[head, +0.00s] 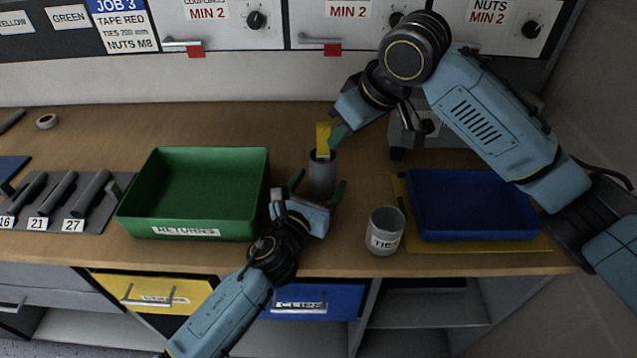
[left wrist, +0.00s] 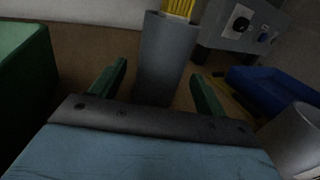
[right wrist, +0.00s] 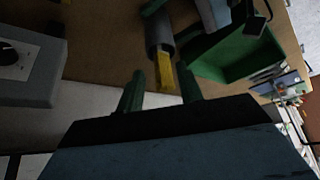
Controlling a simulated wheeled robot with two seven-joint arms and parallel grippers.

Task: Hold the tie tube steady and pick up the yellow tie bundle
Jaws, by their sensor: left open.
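The grey tie tube (head: 322,176) stands upright on the bench, with the yellow tie bundle (head: 323,138) sticking out of its top. My left gripper (head: 318,186) is open, with one green finger on each side of the tube. In the left wrist view the tube (left wrist: 165,60) stands between the fingers with gaps on both sides. My right gripper (right wrist: 160,88) is open at the top of the bundle. In the right wrist view the bundle (right wrist: 164,72) lies between its fingers, closer to the right finger. The bundle's lower part is hidden in the tube.
A green returns bin (head: 193,231) stands left of the tube. A grey cup labelled TIES (head: 385,232) stands to the right, near the front edge. A blue tray (head: 470,228) sits on a yellow mat (head: 545,243). A grey device (head: 402,138) stands behind, near my right arm.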

